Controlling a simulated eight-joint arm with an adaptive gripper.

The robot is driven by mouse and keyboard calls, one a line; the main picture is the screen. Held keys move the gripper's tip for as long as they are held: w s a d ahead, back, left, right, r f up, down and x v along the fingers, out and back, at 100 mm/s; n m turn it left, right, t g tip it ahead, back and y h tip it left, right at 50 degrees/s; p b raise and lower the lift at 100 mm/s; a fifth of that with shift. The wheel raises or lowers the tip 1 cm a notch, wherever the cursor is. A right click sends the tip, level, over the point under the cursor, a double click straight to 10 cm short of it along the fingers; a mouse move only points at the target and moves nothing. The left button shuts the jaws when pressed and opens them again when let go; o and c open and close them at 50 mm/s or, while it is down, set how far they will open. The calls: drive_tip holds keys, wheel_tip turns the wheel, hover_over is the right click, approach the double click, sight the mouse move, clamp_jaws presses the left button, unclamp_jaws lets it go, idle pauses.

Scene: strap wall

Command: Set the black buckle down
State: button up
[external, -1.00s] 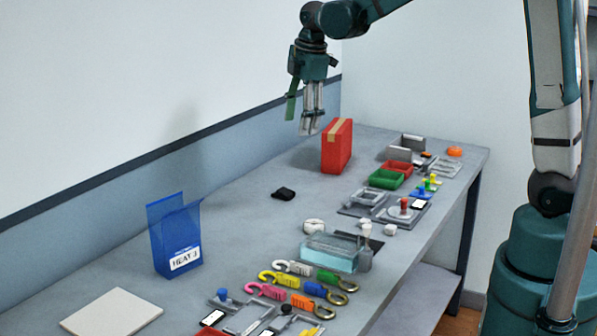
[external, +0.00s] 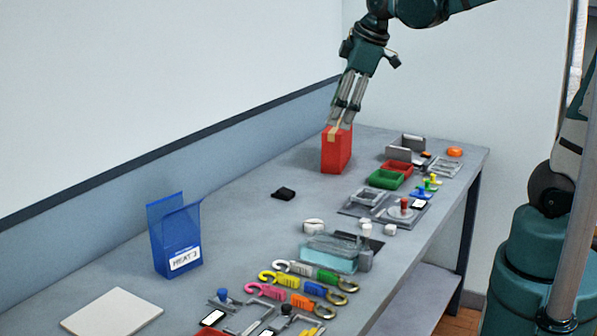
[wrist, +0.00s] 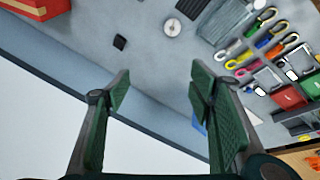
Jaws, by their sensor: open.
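The black buckle (external: 284,193) lies flat on the grey table, left of the red box and apart from everything near it. It also shows in the wrist view (wrist: 120,42) as a small dark square on the bare tabletop. My gripper (external: 344,117) is open and empty, with its fingertips just above or in front of the top of the red box in the external view; I cannot tell if they touch it. In the wrist view its two green fingers (wrist: 160,78) stand wide apart with nothing between them.
The red box (external: 337,155) with a tan strip stands upright near the wall. A blue holder (external: 176,238) and a white plate (external: 111,312) are toward the near left. Several coloured hooks (external: 306,288), a clear box and trays (external: 385,179) crowd the right side. Table around the buckle is clear.

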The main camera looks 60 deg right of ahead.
drive_tip(key=s+a+f+m+t, duration=0.1)
drive_tip(key=s+a+m, duration=0.1)
drive_tip(key=s, duration=0.5)
drive_tip(key=s+a+f+m+t, duration=0.1)
drive_tip(key=s+a+m, duration=0.2)
drive_tip(key=s, duration=0.5)
drive_tip(key=shift+s+f+m+t, duration=0.25)
drive_tip(key=shift+f+m+t, duration=0.05)
drive_tip(key=shift+m, duration=0.4)
